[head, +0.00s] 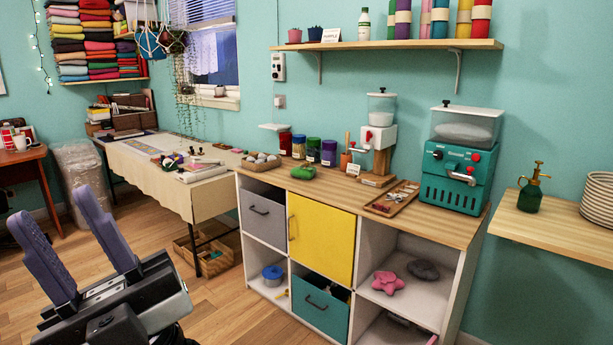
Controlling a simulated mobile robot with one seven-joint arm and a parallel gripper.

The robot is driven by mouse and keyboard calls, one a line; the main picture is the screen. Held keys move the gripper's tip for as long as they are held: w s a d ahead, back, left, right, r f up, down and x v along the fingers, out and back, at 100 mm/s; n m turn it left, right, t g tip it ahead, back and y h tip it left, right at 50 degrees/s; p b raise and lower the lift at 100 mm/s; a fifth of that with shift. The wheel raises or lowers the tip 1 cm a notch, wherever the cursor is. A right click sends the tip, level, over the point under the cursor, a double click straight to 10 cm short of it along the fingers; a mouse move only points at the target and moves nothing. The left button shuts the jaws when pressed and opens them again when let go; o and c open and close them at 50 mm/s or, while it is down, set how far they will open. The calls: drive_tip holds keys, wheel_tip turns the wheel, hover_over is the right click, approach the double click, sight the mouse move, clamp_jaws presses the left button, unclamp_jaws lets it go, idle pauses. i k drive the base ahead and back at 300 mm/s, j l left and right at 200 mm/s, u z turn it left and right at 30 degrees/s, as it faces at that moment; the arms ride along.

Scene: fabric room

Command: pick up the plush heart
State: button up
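My gripper (54,208) is at the lower left of the head view, its two purple fingers pointing up and spread apart with nothing between them. No clearly heart-shaped plush shows. A pink, star-like soft toy (387,282) lies in the upper right open compartment of the shelf unit (327,204). A dark grey rounded soft thing (423,270) lies behind it to the right; I cannot tell its exact shape. My gripper is well to the left of both and apart from them.
The unit has a yellow door (320,236), a grey drawer (262,212) and a teal bin (320,308). A teal machine (459,165) and jars stand on top. A cloth-covered table (160,180) is at left. Wooden floor (228,308) is clear before the unit.

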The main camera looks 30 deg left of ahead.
sight(305, 174)
drive_tip(key=i+j+u, duration=0.1)
drive_tip(key=u, duration=0.2)
drive_tip(key=i+j+u, duration=0.15)
drive_tip(key=u, duration=0.2)
drive_tip(key=i+j+u, duration=0.2)
drive_tip(key=i, duration=0.35)
drive_tip(key=i+j+u, duration=0.25)
drive_tip(key=i, duration=1.95)
drive_tip(key=j+u, duration=0.05)
drive_tip(key=j, duration=0.1)
